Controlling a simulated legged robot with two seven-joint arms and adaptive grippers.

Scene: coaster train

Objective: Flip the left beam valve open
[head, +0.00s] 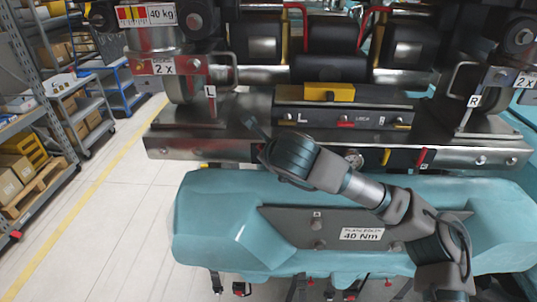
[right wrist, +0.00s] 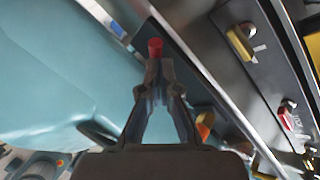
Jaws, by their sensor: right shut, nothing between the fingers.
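My right gripper (head: 254,129) reaches in from the lower right along the front of the dark beam (head: 225,137). In the right wrist view its fingers (right wrist: 154,68) are shut, with nothing between them. A red handle end (right wrist: 155,46) shows just beyond the fingertips; I cannot tell whether they touch. In the head view the beam's left handle is hidden behind my arm. On the beam's right part stand a yellow handle (head: 386,157) and a red handle (head: 421,158), both roughly upright. My left gripper is not in view.
A panel above the beam carries a yellow block (head: 329,92) and small levers, including a red lock lever (head: 345,122). A teal body with a grey plate (head: 330,228) lies below my arm. Shelves (head: 35,110) stand at the left, with clear floor before them.

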